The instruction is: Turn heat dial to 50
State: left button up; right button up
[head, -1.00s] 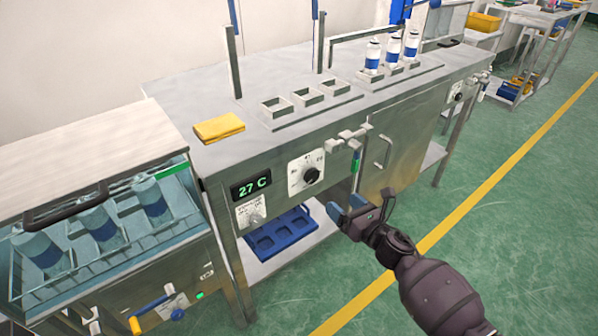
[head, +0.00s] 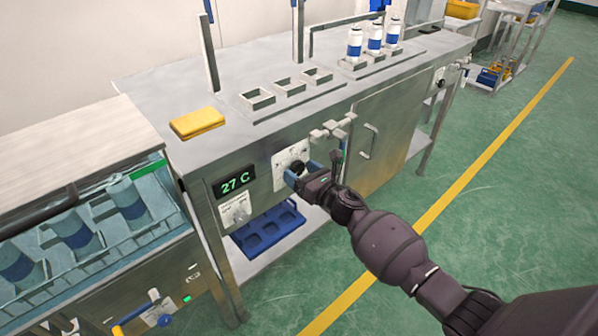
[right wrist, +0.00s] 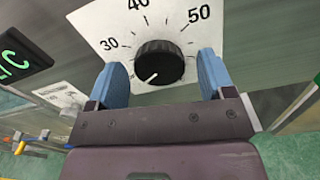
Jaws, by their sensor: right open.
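The black heat dial (right wrist: 158,62) sits on a white scale plate (right wrist: 95,22) with 30, 40 and 50 marked on it. In the right wrist view its white pointer line points down and to the left, below the 30. My right gripper (right wrist: 160,80) is open, with one blue finger on each side of the dial; I cannot tell whether they touch it. In the head view the right gripper (head: 300,175) is at the dial (head: 297,167) and partly covers it. The display (head: 235,182) left of the dial reads 27 C. My left gripper is not in view.
A smaller knob (head: 236,213) is on a plate under the display. Pipe fittings (head: 332,128) and a door handle (head: 370,142) stick out to the right of the dial. A blue tray (head: 268,228) lies on the lower shelf.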

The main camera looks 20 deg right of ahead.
jog(key=shift+w+a, duration=0.15)
jog(key=shift+w, duration=0.25)
jog(key=c, duration=0.9)
